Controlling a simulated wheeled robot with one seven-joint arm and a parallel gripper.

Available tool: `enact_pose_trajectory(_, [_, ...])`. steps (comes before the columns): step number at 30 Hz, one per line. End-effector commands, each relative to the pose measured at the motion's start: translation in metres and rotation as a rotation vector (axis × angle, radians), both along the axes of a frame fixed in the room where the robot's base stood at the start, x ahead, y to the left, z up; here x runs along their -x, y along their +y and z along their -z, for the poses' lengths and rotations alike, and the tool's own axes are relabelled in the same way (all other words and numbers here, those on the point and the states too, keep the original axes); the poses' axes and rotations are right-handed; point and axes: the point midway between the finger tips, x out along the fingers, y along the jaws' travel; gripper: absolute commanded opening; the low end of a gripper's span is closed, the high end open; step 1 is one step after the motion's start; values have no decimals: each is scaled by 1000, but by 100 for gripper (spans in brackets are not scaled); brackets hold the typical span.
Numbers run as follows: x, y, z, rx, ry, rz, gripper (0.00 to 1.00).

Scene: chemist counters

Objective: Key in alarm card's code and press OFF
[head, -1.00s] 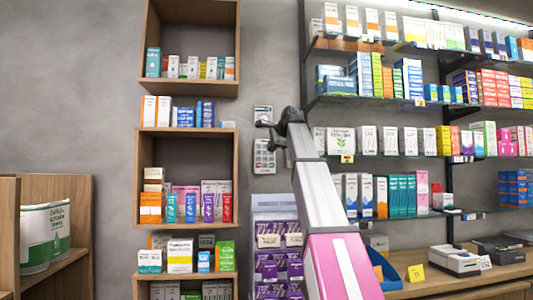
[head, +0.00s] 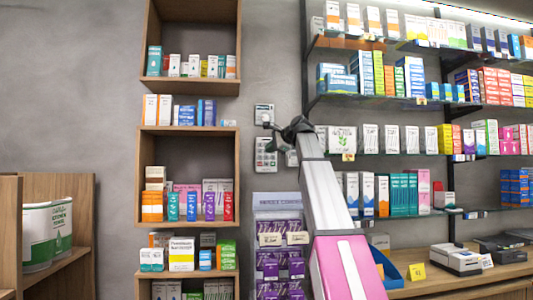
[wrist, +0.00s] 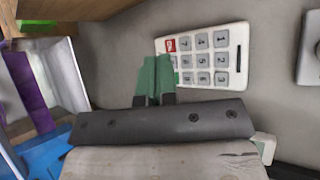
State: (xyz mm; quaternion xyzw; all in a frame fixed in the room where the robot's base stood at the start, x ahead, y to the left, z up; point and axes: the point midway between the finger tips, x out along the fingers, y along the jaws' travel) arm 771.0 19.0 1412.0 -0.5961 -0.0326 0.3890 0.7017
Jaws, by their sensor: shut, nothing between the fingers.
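I cannot make out a card with a readable code.
A small white wall panel (head: 264,114) is above the keypad; a white plate (wrist: 310,50) shows at the wrist view's right edge. Wooden shelves (head: 187,131) with boxes stand left. A purple-pack display (head: 280,225) is below. Stocked shelves and a counter (head: 460,280) are right.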

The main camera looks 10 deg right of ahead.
Motion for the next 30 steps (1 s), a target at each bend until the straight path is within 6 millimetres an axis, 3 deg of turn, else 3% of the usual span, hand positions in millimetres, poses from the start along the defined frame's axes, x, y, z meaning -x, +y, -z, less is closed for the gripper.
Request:
enact_pose_trajectory(19, [-73,0,-1,1,1,1,0])
enact_pose_trajectory(30, [-83,0,0,1,0,1,0])
